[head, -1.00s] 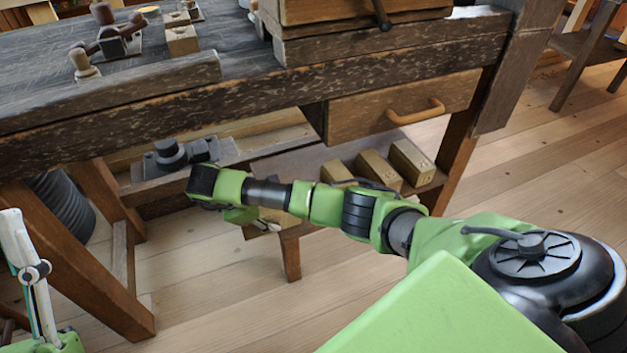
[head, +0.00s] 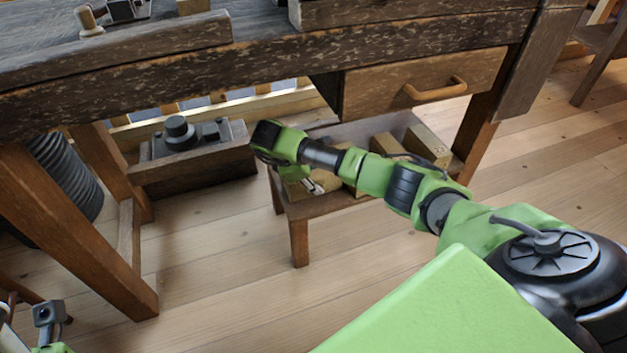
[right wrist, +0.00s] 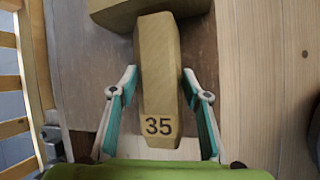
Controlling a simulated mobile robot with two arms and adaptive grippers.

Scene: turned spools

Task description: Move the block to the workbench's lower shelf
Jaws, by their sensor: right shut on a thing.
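My right gripper (head: 315,186) is low under the workbench (head: 270,60), at the left end of a low wooden shelf (head: 340,207). In the right wrist view, the right gripper (right wrist: 160,105) has its two teal-lined fingers on either side of a long tan wooden block (right wrist: 158,70) marked 35, and is shut on it. The block is partly hidden by the arm in the head view (head: 296,189). I cannot tell whether it touches the shelf. Part of my left gripper (head: 48,312) shows at the lower left, cut off by the frame; its fingers are unclear.
More tan blocks stand on the shelf, one at its right end (head: 428,147). Another block (right wrist: 150,8) lies just beyond the held one. A wooden box with dark metal parts (head: 190,160) is to the left. A bench leg (head: 75,235) stands at left.

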